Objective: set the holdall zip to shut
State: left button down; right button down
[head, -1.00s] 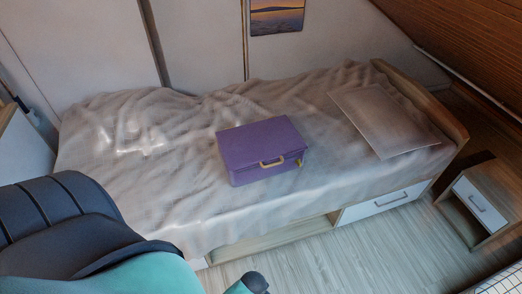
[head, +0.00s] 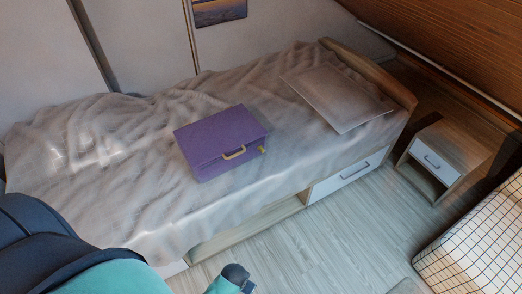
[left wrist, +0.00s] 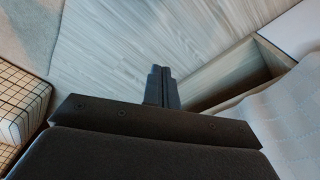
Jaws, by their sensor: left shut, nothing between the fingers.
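The purple holdall (head: 215,135) sits on the bed (head: 110,205), a closed box shape with a flat top. A tan handle (head: 234,153) is on its front side. A small yellow tab (head: 262,149), perhaps the zip pull, shows at its right front corner. I cannot tell how far the zip is drawn. In the left wrist view my left gripper (left wrist: 161,80) is shut and empty, its fingers together over the floor beside the bed. It is apart from the holdall, which that view does not show. My right gripper is not in view.
A pillow (head: 335,97) lies at the bed's right end. The bed front has an open recess and a white drawer (head: 348,172). A nightstand (head: 445,155) stands to the right, and a checked piece (head: 485,235) at lower right. The floor (head: 345,235) between is clear.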

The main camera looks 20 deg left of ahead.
pick_arm(q)
jog(key=shift+w+r, duration=0.1)
jog(key=shift+w, duration=0.25)
jog(key=c, duration=2.2)
grip_release()
